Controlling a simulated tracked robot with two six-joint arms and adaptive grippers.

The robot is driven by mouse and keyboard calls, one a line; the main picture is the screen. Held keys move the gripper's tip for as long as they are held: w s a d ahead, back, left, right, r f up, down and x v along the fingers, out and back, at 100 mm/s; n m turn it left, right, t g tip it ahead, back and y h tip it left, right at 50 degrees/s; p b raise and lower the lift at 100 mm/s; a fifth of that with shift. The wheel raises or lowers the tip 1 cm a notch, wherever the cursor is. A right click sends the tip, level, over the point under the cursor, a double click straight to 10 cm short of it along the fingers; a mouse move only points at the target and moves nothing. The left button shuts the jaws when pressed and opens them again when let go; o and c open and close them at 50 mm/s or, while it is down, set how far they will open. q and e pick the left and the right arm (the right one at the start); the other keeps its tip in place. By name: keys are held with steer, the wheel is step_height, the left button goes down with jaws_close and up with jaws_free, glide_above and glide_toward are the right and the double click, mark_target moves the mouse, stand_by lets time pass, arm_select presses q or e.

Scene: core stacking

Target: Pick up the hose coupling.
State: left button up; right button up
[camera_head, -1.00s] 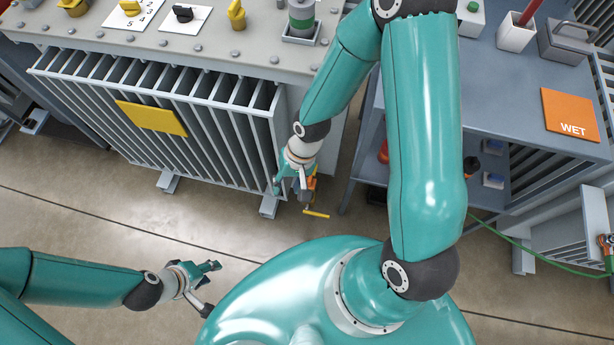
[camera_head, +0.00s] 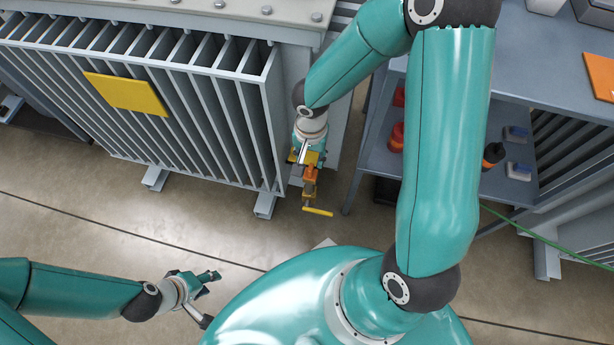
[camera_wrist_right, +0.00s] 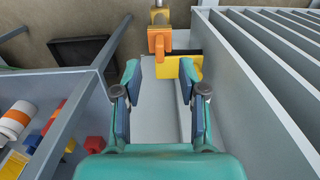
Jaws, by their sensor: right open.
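I cannot make out a hose coupling for certain in either view. My right gripper (camera_head: 308,150) is beside the grey finned tank, above an orange valve (camera_head: 310,186) with a yellow handle. In the right wrist view my right gripper (camera_wrist_right: 160,76) is open, with nothing between its fingers. The orange valve (camera_wrist_right: 158,42) and a yellow plate (camera_wrist_right: 190,68) show just beyond its fingertips; I cannot tell whether they touch. My left gripper (camera_head: 208,280) is low over the floor at the left, away from these things; its finger opening is unclear.
The finned tank (camera_head: 190,117) stands left of my right gripper. A blue-grey shelf unit (camera_head: 520,70) stands at the right, with red and blue-white items on its lower shelf. A green hose (camera_head: 545,234) runs off to the right. The floor (camera_head: 100,220) at the left is clear.

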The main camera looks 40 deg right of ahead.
mark_target(311, 167)
steer(key=f+b, duration=0.1)
steer(key=f, duration=0.2)
steer(key=f+b, duration=0.1)
steer(key=f, duration=0.3)
steer(key=shift+w+d+f, duration=0.15)
steer(key=shift+d, duration=0.05)
jaws_close()
